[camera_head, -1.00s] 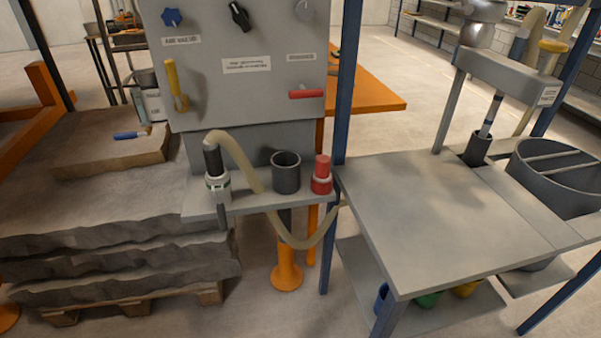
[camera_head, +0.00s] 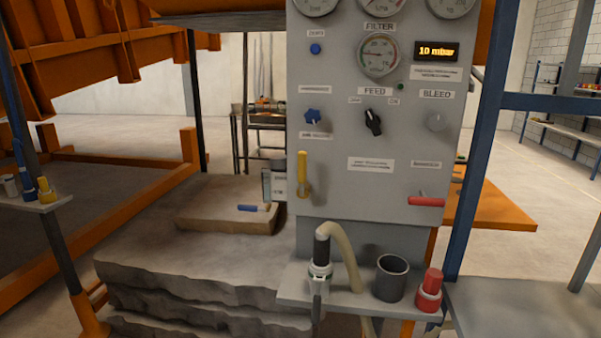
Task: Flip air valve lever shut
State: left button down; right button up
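A grey control panel (camera_head: 392,190) stands upright at the middle right. A yellow lever (camera_head: 303,170) on its lower left stands vertical, its handle above its pivot. A red lever (camera_head: 426,201) on its lower right lies horizontal. A small label (camera_head: 316,135) sits above the yellow lever and another label (camera_head: 425,163) above the red one; both are too small to read, so I cannot tell which lever is the air valve. Neither of my grippers is in view.
Stacked stone slabs (camera_head: 190,265) lie left. A blue post (camera_head: 478,150) stands right of the panel. A gauge (camera_head: 379,54) and 10 mbar display (camera_head: 436,51) sit above.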

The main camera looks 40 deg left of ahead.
aim_at(302, 155)
jog(key=k, duration=0.5)
jog(key=u, duration=1.95)
jog(key=i, duration=1.05)
jog(key=z, duration=1.95)
